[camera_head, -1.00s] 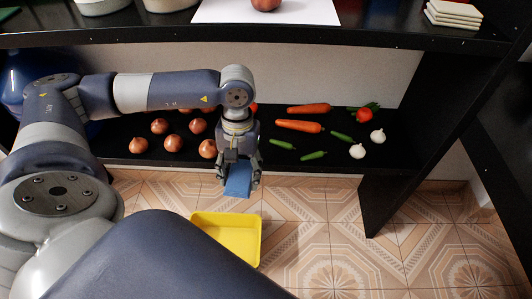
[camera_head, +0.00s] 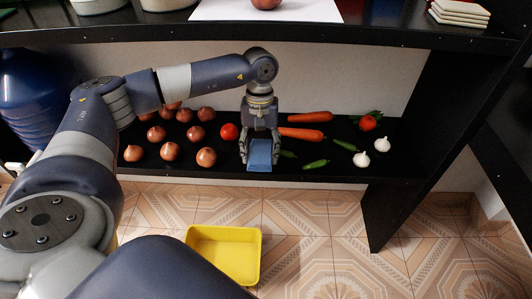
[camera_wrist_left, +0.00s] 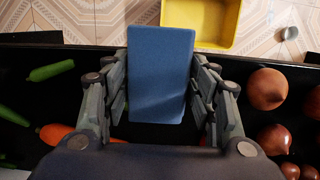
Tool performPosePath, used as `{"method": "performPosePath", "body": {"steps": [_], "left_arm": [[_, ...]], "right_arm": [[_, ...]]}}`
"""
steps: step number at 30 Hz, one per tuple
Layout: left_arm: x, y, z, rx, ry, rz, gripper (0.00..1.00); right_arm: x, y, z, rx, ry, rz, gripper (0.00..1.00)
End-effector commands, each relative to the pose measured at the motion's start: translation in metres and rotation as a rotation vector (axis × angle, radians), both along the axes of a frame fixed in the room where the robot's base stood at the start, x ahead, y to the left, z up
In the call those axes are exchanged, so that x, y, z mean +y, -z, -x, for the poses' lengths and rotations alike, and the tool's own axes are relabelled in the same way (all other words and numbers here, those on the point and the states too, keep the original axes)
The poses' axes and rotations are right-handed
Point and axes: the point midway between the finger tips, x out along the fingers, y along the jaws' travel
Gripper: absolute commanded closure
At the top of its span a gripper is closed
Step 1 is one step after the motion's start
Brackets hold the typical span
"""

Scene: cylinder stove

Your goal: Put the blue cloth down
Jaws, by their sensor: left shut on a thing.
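The blue cloth (camera_head: 261,155) is a flat, folded-looking blue block between the fingers of my left gripper (camera_head: 260,150). The gripper is shut on it over the front part of the black lower shelf, between the onions and the green vegetables. In the left wrist view the cloth (camera_wrist_left: 160,75) fills the space between the two fingers (camera_wrist_left: 160,105). I cannot tell whether its lower edge touches the shelf. My right gripper is in neither view.
Onions (camera_head: 170,151) and a tomato (camera_head: 229,131) lie left of the gripper. Carrots (camera_head: 302,133), green vegetables (camera_head: 316,164) and garlic bulbs (camera_head: 361,159) lie to its right. A yellow tray (camera_head: 258,262) stands on the tiled floor below. The upper shelf (camera_head: 330,35) overhangs behind.

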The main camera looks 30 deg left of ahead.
Motion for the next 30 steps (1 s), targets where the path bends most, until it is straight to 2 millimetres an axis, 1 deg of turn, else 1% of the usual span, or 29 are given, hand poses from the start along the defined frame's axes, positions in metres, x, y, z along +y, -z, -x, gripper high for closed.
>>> {"method": "performPosePath", "body": {"steps": [1, 3, 7, 11, 16, 18, 21, 24, 25, 26, 27, 28, 30], "left_arm": [[0.000, 0.001, -0.010, -0.001, -0.001, 0.000, 0.77], [0.001, 0.003, -0.020, 0.000, -0.001, 0.000, 0.77], [0.003, 0.003, -0.031, 0.000, 0.000, 0.000, 0.77], [0.004, 0.007, -0.034, 0.001, 0.000, 0.000, 0.77], [0.004, 0.030, -0.033, 0.003, 0.000, -0.001, 0.77], [0.004, 0.038, -0.033, 0.003, 0.001, -0.001, 0.77], [0.004, 0.039, -0.034, 0.000, 0.001, -0.001, 0.77], [0.004, 0.040, -0.033, 0.002, 0.001, -0.001, 0.77], [0.004, 0.040, -0.033, 0.002, 0.001, -0.001, 0.44], [0.004, 0.040, -0.033, 0.002, 0.001, -0.001, 0.38], [0.004, 0.040, -0.033, 0.002, 0.001, -0.001, 0.29], [0.004, 0.040, -0.033, 0.002, 0.000, -0.001, 0.27], [0.004, 0.039, -0.033, 0.002, 0.000, -0.001, 0.27]], "right_arm": [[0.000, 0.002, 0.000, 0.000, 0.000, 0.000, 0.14], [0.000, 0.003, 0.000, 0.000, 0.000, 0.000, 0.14], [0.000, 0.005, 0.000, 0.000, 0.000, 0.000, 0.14], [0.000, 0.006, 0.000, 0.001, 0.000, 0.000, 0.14], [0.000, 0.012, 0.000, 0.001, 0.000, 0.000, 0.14], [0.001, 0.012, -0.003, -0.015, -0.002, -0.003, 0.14], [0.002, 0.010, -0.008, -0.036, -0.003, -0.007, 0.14], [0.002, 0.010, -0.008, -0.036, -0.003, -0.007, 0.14], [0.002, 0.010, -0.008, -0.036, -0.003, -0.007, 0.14], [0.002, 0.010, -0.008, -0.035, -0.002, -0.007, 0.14], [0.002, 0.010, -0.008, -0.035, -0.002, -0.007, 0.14], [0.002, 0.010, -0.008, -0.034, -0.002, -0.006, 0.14], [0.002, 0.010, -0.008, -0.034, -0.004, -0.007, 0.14]]}}
